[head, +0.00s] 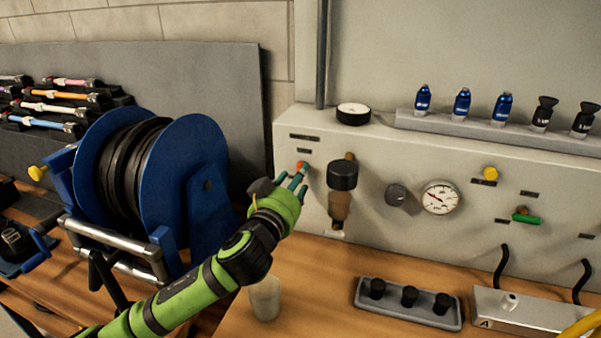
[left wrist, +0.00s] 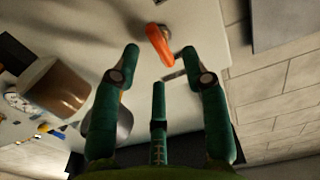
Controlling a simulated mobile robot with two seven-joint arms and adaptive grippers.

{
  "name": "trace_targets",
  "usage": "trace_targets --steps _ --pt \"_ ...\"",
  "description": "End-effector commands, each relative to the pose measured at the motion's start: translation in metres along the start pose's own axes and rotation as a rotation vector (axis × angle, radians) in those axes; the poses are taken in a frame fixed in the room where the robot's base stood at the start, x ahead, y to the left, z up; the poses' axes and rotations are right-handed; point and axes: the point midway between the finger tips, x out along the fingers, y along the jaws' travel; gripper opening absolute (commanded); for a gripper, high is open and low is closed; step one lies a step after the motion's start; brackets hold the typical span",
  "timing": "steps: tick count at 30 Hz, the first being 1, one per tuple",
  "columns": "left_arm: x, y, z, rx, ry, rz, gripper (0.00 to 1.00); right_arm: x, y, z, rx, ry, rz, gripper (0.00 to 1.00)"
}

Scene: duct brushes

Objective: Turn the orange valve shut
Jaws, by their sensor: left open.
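The orange valve (head: 300,164) is on the front of the grey panel, left of the dark-topped filter. Its orange lever handle shows clearly in the left wrist view (left wrist: 160,45), jutting out from the panel. My left gripper (head: 293,178) is at the panel, just in front of the valve, with its teal fingers partly covering it in the head view. In the left wrist view the fingers (left wrist: 160,58) are spread apart and empty, with the handle beyond and between the fingertips. I cannot tell whether any finger touches it. My right gripper is not in view.
The filter with a brown bowl (head: 340,206) hangs close to the right of my left gripper. A pressure gauge (head: 440,198) and a green lever (head: 527,217) are farther right. A blue hose reel (head: 188,180) stands left. A clear cup (head: 265,298) stands on the bench below.

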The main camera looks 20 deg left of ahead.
Motion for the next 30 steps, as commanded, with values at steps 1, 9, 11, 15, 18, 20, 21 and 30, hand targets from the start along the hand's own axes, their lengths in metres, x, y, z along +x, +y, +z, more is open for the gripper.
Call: trace_targets --steps 1,9,11,15,18,20,21,30 --pt "0.008 0.000 -0.003 0.001 0.001 -0.001 0.45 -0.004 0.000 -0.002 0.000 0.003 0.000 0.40" --pt "0.031 0.000 -0.001 0.001 0.000 0.000 0.45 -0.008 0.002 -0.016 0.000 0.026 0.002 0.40" --pt "0.033 0.000 0.000 0.000 0.000 0.000 0.45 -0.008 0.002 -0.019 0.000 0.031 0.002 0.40" --pt "0.033 0.000 0.000 0.000 0.001 0.001 0.45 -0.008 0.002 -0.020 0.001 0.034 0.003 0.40" --pt "0.033 0.000 0.000 0.000 0.001 0.000 0.41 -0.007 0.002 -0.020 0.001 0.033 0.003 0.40" --pt "0.033 0.000 0.000 0.000 0.001 0.000 0.17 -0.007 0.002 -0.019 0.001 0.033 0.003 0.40" --pt "0.033 0.000 0.000 0.000 0.000 0.000 0.01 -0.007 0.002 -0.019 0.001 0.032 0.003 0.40" --pt "0.033 0.000 0.000 0.006 0.000 0.000 0.00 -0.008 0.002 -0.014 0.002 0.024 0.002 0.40"
